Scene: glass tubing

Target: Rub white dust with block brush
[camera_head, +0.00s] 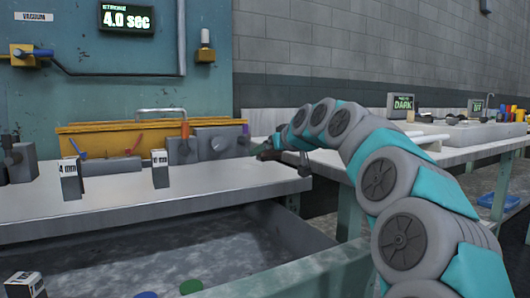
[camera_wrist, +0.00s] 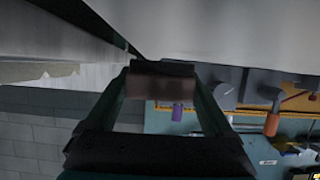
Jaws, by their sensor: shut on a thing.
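My gripper (camera_head: 266,151) is at the right end of the long grey-white bench, close to its top, at the end of my teal and grey arm. In the wrist view my gripper (camera_wrist: 162,95) is shut on a dark brown block (camera_wrist: 162,86), likely the block brush, held between the fingertips. The block is close to a pale surface; I cannot tell whether it touches. I cannot make out white dust for certain in either view. The block is too small and dark to tell apart in the head view.
Small labelled boxes (camera_head: 71,178) (camera_head: 160,168) stand on the bench (camera_head: 130,197). Grey machines (camera_head: 218,142) and a yellow rail (camera_head: 110,129) line its back. A grey basin (camera_head: 200,245) lies below the front edge. A second bench (camera_head: 470,140) with a sink is at right.

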